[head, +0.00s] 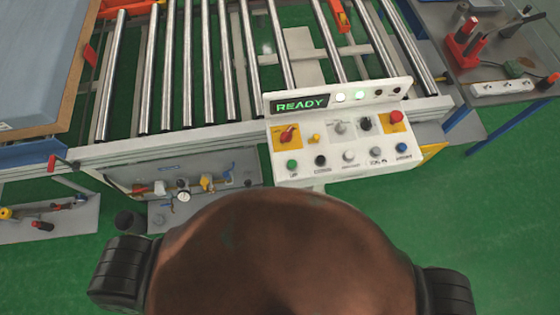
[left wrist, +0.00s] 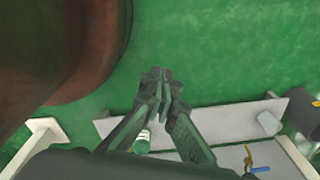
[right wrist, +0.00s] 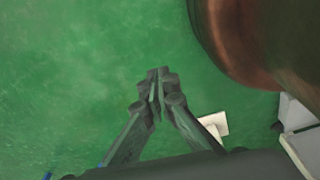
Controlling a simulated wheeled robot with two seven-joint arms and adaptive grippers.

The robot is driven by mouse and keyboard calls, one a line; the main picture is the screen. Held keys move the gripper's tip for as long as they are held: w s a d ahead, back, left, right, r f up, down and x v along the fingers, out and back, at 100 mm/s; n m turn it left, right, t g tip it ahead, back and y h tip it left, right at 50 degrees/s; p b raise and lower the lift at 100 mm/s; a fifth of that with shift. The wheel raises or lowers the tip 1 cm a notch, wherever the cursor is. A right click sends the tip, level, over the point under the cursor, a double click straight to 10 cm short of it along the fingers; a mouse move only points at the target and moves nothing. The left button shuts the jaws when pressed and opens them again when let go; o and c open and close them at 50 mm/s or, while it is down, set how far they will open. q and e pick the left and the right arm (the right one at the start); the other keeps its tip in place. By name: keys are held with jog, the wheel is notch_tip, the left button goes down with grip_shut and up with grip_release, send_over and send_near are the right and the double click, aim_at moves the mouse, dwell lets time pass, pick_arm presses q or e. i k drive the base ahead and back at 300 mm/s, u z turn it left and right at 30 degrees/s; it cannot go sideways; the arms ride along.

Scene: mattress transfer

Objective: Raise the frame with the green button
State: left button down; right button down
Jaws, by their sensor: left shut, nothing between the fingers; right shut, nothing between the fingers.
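The green button (head: 292,163) is at the left end of the front row on a white control panel (head: 345,170). The panel's display (head: 300,103) reads READY, with lit lamps beside it. The roller frame (head: 180,70) stretches behind the panel, its metal rollers over the green floor. My left gripper (left wrist: 160,78) shows in the left wrist view, shut and empty over the floor. My right gripper (right wrist: 158,78) shows in the right wrist view, also shut and empty over the floor. Neither gripper shows in the head view, and neither touches the panel.
A mattress (head: 40,60) lies at the far left. A pneumatic unit with gauge and valves (head: 184,190) sits low under the frame's front edge. A grey bench (head: 500,70) with red tools and a power strip (head: 502,88) stands at right. The floor (head: 500,230) at right front is clear.

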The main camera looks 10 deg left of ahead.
aim_at(292, 163)
jog(key=z, duration=0.75)
jog(key=k, duration=0.4)
jog(key=u, duration=0.05)
